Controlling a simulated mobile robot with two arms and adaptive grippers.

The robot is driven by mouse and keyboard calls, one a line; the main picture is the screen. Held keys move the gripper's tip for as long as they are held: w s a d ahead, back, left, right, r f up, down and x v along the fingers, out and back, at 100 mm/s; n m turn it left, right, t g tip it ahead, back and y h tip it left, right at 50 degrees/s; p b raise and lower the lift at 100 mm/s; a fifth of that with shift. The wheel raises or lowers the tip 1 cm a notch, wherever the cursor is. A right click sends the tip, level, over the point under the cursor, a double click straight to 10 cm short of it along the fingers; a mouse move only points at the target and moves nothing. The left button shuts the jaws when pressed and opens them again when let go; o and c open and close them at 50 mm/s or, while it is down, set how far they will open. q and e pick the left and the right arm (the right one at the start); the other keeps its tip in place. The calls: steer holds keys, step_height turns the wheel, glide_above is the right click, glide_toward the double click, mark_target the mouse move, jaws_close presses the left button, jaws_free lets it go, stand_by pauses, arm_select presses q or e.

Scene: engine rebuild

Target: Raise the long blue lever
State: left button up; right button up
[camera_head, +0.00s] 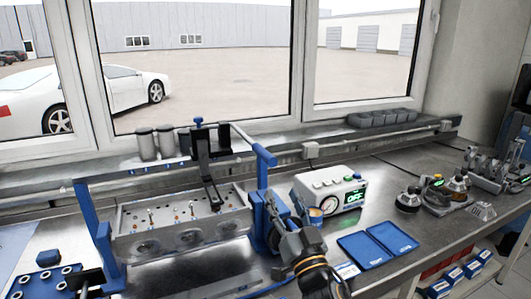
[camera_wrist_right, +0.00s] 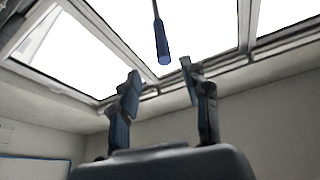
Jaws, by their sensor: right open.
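My right gripper (camera_head: 287,207) is in front of the right side of the blue-framed engine stand (camera_head: 108,240). Its two fingers stand apart with nothing between them, as the right wrist view (camera_wrist_right: 160,82) shows. A blue handle on a thin dark rod (camera_wrist_right: 162,45) appears there beyond the fingertips, lined up with the gap and apart from both fingers. It looks like the long blue lever. In the head view a blue bar (camera_head: 264,154) slants at the top of the stand's right post; I cannot tell if it is the same part. A dark shape at the lower left may be my left gripper (camera_head: 86,281).
An engine block (camera_head: 185,222) sits within the stand, under a black bracket (camera_head: 206,165). A white control box (camera_head: 331,192) with a green display stands right of the gripper. Blue trays (camera_head: 377,244) lie on the bench. Metal fixtures (camera_head: 434,194) stand farther right.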

mark_target(262, 147)
steer(key=p+x, duration=0.3)
steer(key=x, duration=0.9)
steer(key=shift+w+a+r, duration=0.15)
steer(key=shift+r, duration=0.1)
steer(key=shift+w+a+r, duration=0.15)
steer(key=shift+w, duration=0.5)
jaws_close()
